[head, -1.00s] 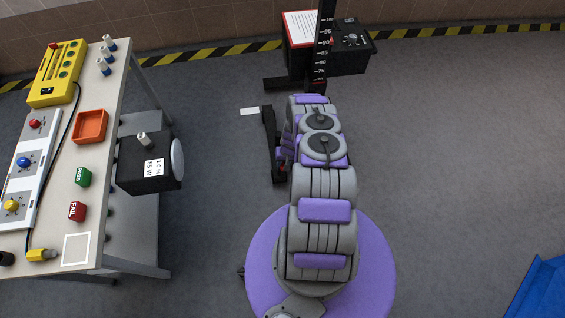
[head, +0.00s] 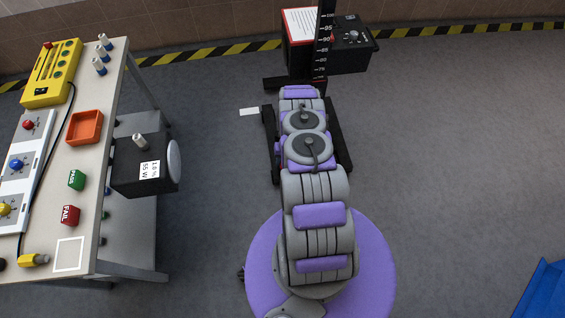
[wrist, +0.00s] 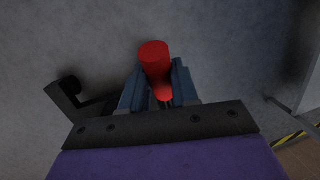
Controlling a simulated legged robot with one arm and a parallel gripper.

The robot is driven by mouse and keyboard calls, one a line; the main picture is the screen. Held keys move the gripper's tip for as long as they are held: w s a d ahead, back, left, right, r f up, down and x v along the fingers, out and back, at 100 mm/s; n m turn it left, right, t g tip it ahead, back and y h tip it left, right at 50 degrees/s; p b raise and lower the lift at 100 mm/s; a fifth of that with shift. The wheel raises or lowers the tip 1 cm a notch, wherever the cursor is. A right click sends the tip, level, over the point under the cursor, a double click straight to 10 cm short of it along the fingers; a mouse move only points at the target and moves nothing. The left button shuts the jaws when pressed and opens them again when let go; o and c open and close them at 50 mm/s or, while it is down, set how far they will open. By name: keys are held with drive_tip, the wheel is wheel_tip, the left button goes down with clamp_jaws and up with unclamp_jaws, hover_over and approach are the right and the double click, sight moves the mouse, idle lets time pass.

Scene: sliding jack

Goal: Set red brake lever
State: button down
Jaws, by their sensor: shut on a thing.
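In the wrist view, a red lever (wrist: 154,58) stands between the two blue-grey fingers of my gripper (wrist: 158,88), which is shut on it. Its rounded red end sticks out past the fingertips. In the head view my arm reaches away over the floor and hides my gripper and the lever. Dark legs of a floor stand (head: 340,145) show on both sides of my arm.
A dark upright with a number scale (head: 325,40) rises beyond my arm, by a black and red control box (head: 345,48). A workbench (head: 95,190) with coloured blocks and an orange tray (head: 85,127) stands at left. Floor at right is mostly clear; a blue object (head: 545,292) is at lower right.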

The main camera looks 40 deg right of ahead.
drive_tip(key=shift+s, duration=0.15)
drive_tip(key=c, duration=0.8)
unclamp_jaws()
drive_tip(key=shift+c, duration=0.2)
drive_tip(key=shift+r, duration=0.15)
drive_tip(key=p+v, duration=0.4)
drive_tip(key=v, duration=1.3)
drive_tip(key=shift+d, duration=0.1)
